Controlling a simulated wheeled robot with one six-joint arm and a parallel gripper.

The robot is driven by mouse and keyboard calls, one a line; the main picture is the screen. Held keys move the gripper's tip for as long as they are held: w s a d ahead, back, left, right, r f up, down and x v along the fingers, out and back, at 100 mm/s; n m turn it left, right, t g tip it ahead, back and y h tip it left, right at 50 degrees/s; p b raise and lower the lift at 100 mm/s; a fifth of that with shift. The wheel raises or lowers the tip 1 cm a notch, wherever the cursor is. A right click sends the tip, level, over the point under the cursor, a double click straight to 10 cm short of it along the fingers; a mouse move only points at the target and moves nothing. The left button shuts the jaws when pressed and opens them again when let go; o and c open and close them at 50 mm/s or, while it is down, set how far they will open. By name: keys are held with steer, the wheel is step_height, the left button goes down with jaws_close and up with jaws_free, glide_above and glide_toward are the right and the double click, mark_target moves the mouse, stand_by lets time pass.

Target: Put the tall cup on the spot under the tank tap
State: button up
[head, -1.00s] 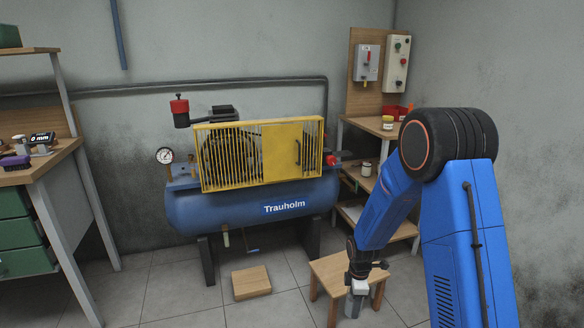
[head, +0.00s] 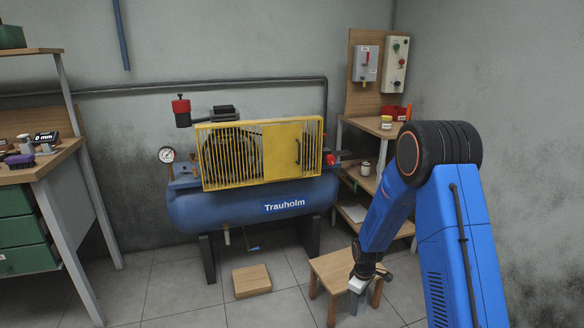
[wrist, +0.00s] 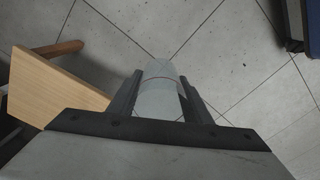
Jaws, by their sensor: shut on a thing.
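My gripper (head: 358,287) is low, in front of the small wooden stool (head: 338,267). In the wrist view, its two dark fingers (wrist: 162,98) are shut on a pale translucent cup (wrist: 162,88), one finger on each side. The cup has a thin reddish line around it. The blue tank (head: 200,208) stands at the wall. A short pale tap (head: 227,236) hangs under its left part. I cannot make out a marked spot on the floor under it.
A low wooden block (head: 251,281) lies on the floor in front of the tank, right of the tap. The tank's dark legs (head: 208,258) stand near the tap. A workbench (head: 50,168) is at left, shelves (head: 368,185) at right. The tiled floor at front left is clear.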

steer(key=w+d+f+m, duration=0.4)
steer(key=f+m, duration=0.1)
steer(key=m, duration=0.5)
steer(key=shift+d+f, duration=0.15)
steer(key=shift+f, duration=0.1)
